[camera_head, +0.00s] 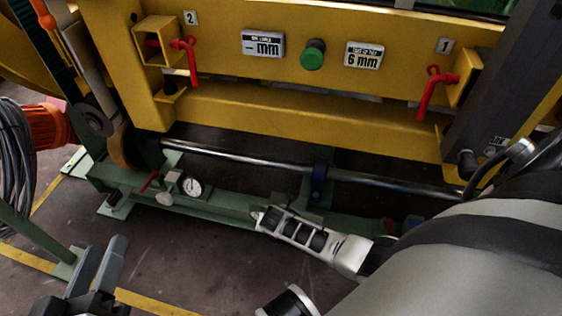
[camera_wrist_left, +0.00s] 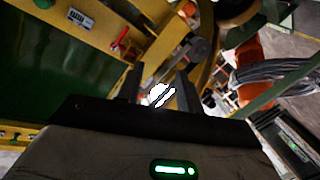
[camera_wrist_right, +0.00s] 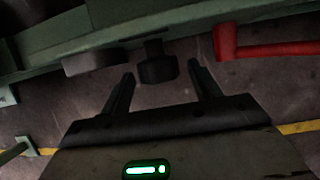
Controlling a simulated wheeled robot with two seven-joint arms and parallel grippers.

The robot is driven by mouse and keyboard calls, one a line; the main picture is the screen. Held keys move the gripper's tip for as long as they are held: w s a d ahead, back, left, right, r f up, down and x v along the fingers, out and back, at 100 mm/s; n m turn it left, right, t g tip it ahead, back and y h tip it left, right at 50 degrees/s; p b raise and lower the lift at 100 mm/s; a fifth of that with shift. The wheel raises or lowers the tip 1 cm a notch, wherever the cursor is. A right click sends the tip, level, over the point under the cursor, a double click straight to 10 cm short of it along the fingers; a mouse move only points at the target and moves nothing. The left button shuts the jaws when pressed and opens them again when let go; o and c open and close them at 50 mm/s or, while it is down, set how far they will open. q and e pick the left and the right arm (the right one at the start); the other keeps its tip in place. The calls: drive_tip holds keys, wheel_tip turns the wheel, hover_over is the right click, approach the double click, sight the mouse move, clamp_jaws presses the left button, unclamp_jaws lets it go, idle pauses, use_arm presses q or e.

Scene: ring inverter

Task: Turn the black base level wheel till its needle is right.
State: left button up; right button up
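The dial gauge (camera_head: 191,187) has a white face and sits on the green base at the left. Its needle is too small to read. In the right wrist view a black knob-like wheel (camera_wrist_right: 157,68) sticks out from the green beam (camera_wrist_right: 190,20). My right gripper (camera_wrist_right: 161,71) points at it, open, one fingertip on each side with gaps showing. I cannot tell how deep the wheel lies between the fingers. My left gripper (camera_head: 106,246) is open and empty over the floor at lower left. It also shows open in the left wrist view (camera_wrist_left: 160,80).
A red handle (camera_wrist_right: 265,49) lies right of the wheel, and a grey rounded part (camera_wrist_right: 90,62) left of it. The yellow frame (camera_head: 300,115) spans the back, with red levers (camera_head: 190,62). An orange part (camera_head: 48,125) and grey cables (camera_head: 17,150) stand at left.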

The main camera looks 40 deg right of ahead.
drive_tip(key=c, duration=0.9)
use_arm(q)
drive_tip(key=shift+r, duration=0.15)
use_arm(e)
drive_tip(key=shift+d, duration=0.1)
drive_tip(key=shift+s+d+m+t+y+p, duration=0.1)
drive_tip(key=shift+m+t+y+p, duration=0.05)
drive_tip(key=shift+t+y+p, duration=0.4)
drive_tip(key=shift+s+d+m+t+y+p, duration=0.15)
drive_tip(key=shift+t+y+p, duration=0.25)
drive_tip(key=shift+t, duration=0.25)
use_arm(q)
drive_tip(key=shift+w+b, duration=0.1)
drive_tip(key=shift+b, duration=0.65)
use_arm(e)
drive_tip(key=shift+f+m+t+y, duration=0.15)
drive_tip(key=shift+m+t+y, duration=0.25)
drive_tip(key=shift+t+y, duration=0.9)
